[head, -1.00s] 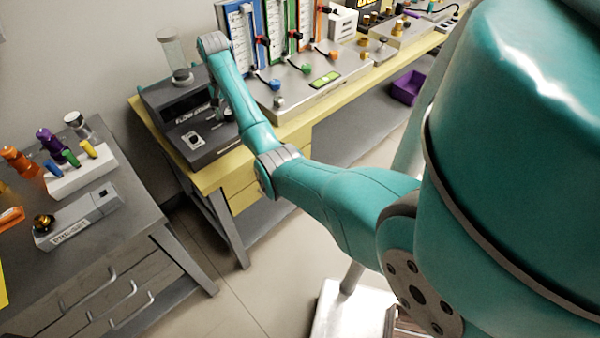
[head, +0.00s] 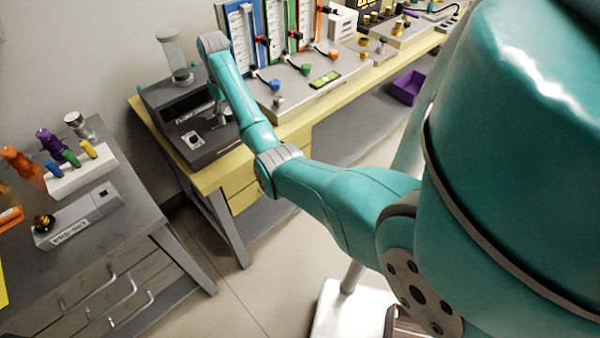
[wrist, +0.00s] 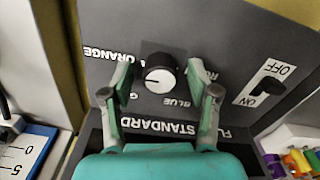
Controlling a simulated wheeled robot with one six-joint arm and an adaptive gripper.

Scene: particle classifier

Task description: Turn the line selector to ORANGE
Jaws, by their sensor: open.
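The ORANGE label (wrist: 112,54) is upside down to the knob's upper left. The BLUE label (wrist: 174,100) is below right, and partly hidden labels starting with G and R are lower left and upper right. My gripper (wrist: 160,84) is open, one finger on each side of the knob, with gaps visible.
An ON/OFF switch (wrist: 266,88) sits to the knob's right. In the head view, a clear cylinder (head: 172,55) stands on the box. A panel with coloured flow tubes (head: 270,35) is just right of my arm. A grey side table (head: 130,235) is at left.

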